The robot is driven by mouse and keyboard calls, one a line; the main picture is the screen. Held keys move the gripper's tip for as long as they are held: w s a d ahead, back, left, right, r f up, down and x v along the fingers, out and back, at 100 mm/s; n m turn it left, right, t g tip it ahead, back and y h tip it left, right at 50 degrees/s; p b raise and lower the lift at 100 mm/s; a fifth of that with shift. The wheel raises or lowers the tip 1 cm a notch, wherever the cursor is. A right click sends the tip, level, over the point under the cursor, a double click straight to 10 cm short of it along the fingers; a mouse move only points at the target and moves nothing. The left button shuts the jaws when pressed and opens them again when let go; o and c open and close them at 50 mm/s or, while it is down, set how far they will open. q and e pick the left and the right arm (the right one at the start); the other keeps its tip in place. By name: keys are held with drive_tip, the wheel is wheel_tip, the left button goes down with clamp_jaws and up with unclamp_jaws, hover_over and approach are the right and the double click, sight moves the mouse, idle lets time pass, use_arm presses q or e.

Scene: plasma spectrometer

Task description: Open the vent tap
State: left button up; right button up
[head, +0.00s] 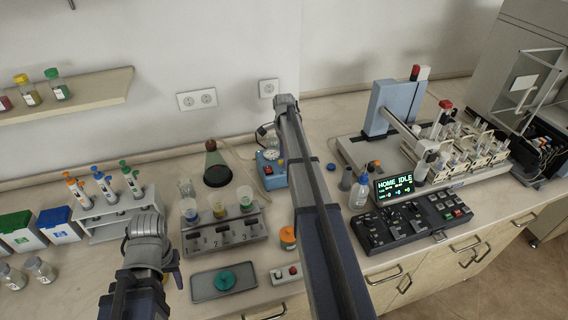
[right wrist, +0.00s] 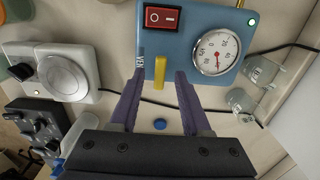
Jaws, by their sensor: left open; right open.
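The vent tap (right wrist: 160,72) is a yellow lever on the front of a blue box, beside lettering that reads "VEN" where visible. My right gripper (right wrist: 160,78) is open in the right wrist view. Its two purple fingers lie either side of the lever's lower part, with gaps on both sides; I cannot tell whether they reach its depth. In the head view the blue pump box (head: 270,178) stands behind the bench rack, partly covered by my right arm, and the lever is not clear there. My left gripper (head: 172,277) is low at the left, partly hidden by its own wrist.
The box also carries a red switch (right wrist: 163,17) and a round gauge (right wrist: 217,52). Small glass vials (right wrist: 244,101) stand at its right. A conical flask (head: 217,170) and a beaker rack (head: 222,236) are left of the box. A control panel (head: 415,219) lies right of my right arm.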

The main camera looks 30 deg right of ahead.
drive_tip(key=shift+f, duration=0.25)
clamp_jaws()
idle(0.5)
